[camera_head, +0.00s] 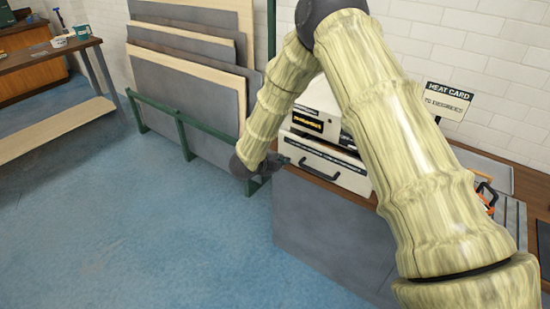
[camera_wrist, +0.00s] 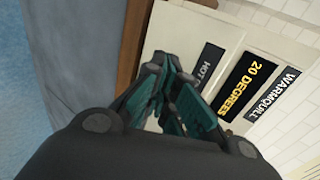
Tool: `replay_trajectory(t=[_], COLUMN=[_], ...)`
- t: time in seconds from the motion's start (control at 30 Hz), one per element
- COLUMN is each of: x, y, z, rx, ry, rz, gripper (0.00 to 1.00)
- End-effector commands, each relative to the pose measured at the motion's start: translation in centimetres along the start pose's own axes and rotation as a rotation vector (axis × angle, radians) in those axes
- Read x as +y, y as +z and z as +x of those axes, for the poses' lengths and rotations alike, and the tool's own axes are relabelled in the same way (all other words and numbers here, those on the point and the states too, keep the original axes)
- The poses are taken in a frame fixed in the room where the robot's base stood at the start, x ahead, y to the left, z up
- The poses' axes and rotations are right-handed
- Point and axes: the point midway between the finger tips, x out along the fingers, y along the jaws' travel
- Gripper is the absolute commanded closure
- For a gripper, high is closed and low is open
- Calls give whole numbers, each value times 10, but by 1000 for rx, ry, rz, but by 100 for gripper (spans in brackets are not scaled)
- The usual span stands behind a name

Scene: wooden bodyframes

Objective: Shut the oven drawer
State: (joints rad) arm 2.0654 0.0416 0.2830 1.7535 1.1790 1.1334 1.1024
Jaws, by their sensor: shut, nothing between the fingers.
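The oven (camera_head: 318,122) is a white box with dark label panels on its front, standing on a grey cabinet with a brown top. Its drawer (camera_head: 347,178) is the low white front with a dark bar handle (camera_head: 319,168). A dark gap shows above the drawer front, which seems to stand out; how far I cannot tell. My gripper (camera_head: 279,161) is beside the drawer's left end, shut and empty. In the wrist view my gripper's teal fingers (camera_wrist: 163,78) are together before the oven face (camera_wrist: 210,27), over its lettered panels. The drawer is not clear there.
A green rail (camera_head: 181,128) holding upright boards stands left of the oven. A heat card sign (camera_head: 447,100) is behind it on the right. Orange-handled tools (camera_head: 486,190) lie on the cabinet's right side. The blue floor (camera_head: 130,220) in front is clear.

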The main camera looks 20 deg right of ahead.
Motion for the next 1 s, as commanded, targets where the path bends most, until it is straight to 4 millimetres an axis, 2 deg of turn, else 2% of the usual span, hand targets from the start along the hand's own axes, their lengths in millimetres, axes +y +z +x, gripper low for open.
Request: replay_trajectory(t=[0.2, 0.4, 0.87, 1.0], x=[-12, -19, -20, -23], y=[0, 0, 0, 0], z=[28, 43, 48, 58], rx=[0, 1, 0, 1], ry=[1, 0, 1, 1], rz=[0, 0, 0, 3], gripper=[100, 100, 100, 100])
